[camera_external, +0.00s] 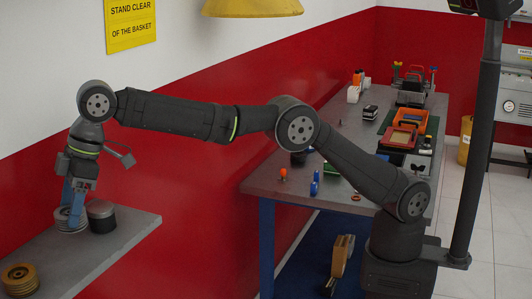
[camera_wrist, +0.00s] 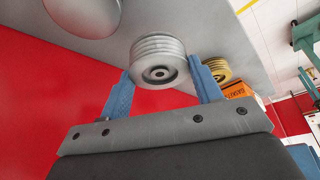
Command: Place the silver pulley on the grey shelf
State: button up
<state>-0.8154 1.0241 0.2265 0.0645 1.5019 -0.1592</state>
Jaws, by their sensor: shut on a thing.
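The silver pulley (camera_external: 66,225) is at the grey shelf (camera_external: 125,232) at the left of the external view. It is upright with its flat face level, on the shelf or just above it; I cannot tell which. My gripper (camera_external: 73,211) points down with its blue fingers around the pulley. In the wrist view the grooved silver pulley (camera_wrist: 158,62) sits between the two fingertips (camera_wrist: 159,75), against the grey shelf (camera_wrist: 232,45). The gripper is shut on it.
A dark cylinder with a grey top (camera_external: 101,216) stands close right of the pulley. A gold pulley (camera_external: 20,277) sits nearer the shelf's front end. Shelf between them is clear. A workbench (camera_external: 335,185) with tools and trays stands to the right.

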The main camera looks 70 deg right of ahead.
jog(key=shift+s+a+f, duration=0.2)
jog(key=shift+a+f, duration=0.1)
jog(key=shift+a, duration=0.25)
jog(key=shift+d+f, duration=0.15)
jog(key=shift+f, duration=1.75)
jog(key=o, duration=1.3)
jog(key=shift+f, duration=0.2)
jog(key=shift+r, duration=0.1)
jog(key=v, duration=1.2)
jog(key=shift+w+r, duration=0.1)
